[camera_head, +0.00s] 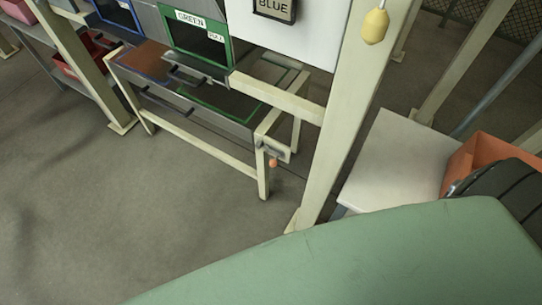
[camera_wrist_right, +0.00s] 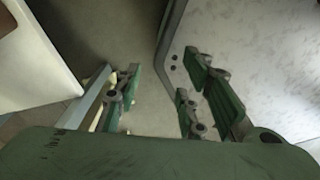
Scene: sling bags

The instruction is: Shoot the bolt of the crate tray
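The crate tray (camera_head: 215,118) is a low cream-framed stand with a brown and a dark green-edged bay, left of centre in the head view. The bolt (camera_head: 272,150) is a small grey fitting on its near right corner leg, with an orange knob (camera_head: 273,163) hanging below. I cannot tell the bolt's exact position. My right gripper (camera_wrist_right: 163,75) is open and empty in the right wrist view, its green-backed fingers wide apart. The bolt does not show between them. My left gripper is not in view.
A cream post (camera_head: 345,110) stands just right of the bolt. A white-topped table (camera_head: 393,155) and an orange bin (camera_head: 485,152) are further right. A yellow pendant (camera_head: 375,26) hangs by the post. The floor (camera_head: 120,210) at left is clear. A large green surface fills the lower right.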

